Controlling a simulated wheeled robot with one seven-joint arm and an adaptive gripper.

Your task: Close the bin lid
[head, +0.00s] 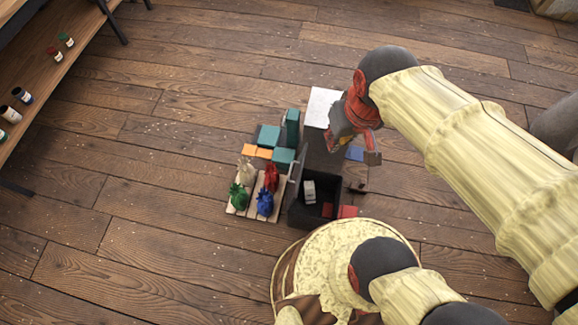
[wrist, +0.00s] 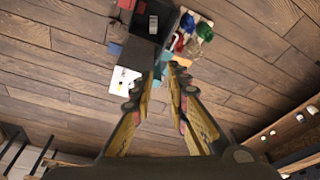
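The black bin (head: 298,214) stands open near the middle of the head view. A pale block (head: 309,191) and something red lie in it. In the wrist view the bin (wrist: 143,35) is at the top, with the pale block (wrist: 153,24) inside. My gripper (head: 368,157) is up and to the right of the bin in the head view. In the wrist view my gripper (wrist: 168,74) has its fingertips apart with nothing visible between them. I cannot tell its height over the bin.
Left of the bin, a wooden tray (head: 235,210) holds red, green, blue and cream bags. Teal boxes (head: 268,136) and orange pieces (head: 257,152) sit behind it. A white sheet (head: 322,107) lies farther back. A shelf (head: 38,60) with jars stands at far left.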

